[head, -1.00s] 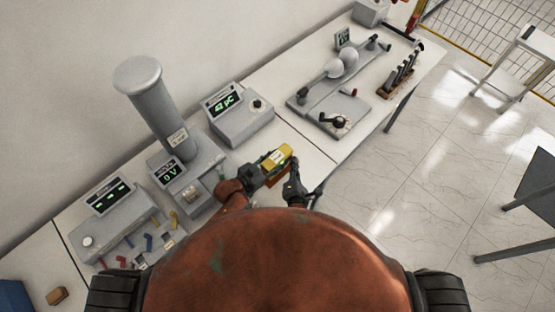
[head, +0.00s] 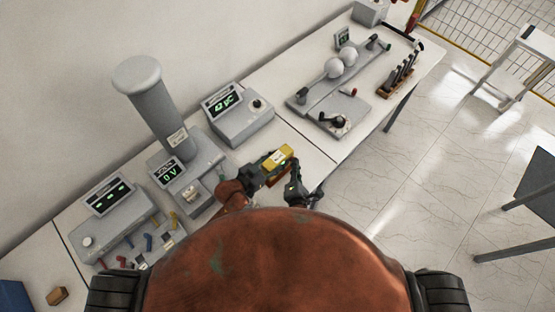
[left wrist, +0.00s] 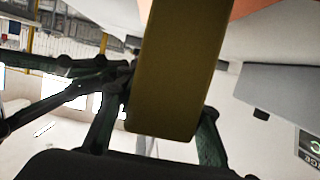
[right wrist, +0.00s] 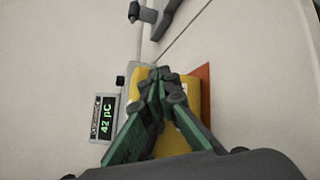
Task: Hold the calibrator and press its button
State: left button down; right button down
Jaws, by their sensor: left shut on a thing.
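The calibrator, a yellow box (head: 277,158), is held in my left gripper (head: 256,172) above the table. In the left wrist view the calibrator (left wrist: 177,70) fills the space between the fingers and looks dark yellow. My right gripper (head: 295,187) is beside the calibrator, on its near right side. In the right wrist view its fingertips (right wrist: 160,76) are together in front of the yellow body (right wrist: 191,92), and I cannot tell whether they touch it. The button is not clearly visible; the fingers may hide it.
An orange-brown piece (head: 283,177) shows beneath the calibrator. A grey meter (head: 239,118) reading about 42 pC stands behind. A grey column device (head: 164,110) and a panel with coloured plugs (head: 118,225) are left. A sphere apparatus (head: 334,92) is on the right table.

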jog(key=shift+s+d, duration=2.05)
jog(key=shift+d, duration=0.05)
pick_arm(q)
jog(key=shift+a, duration=0.1)
jog(key=c, duration=1.2)
grip_release()
jog(key=v, duration=1.2)
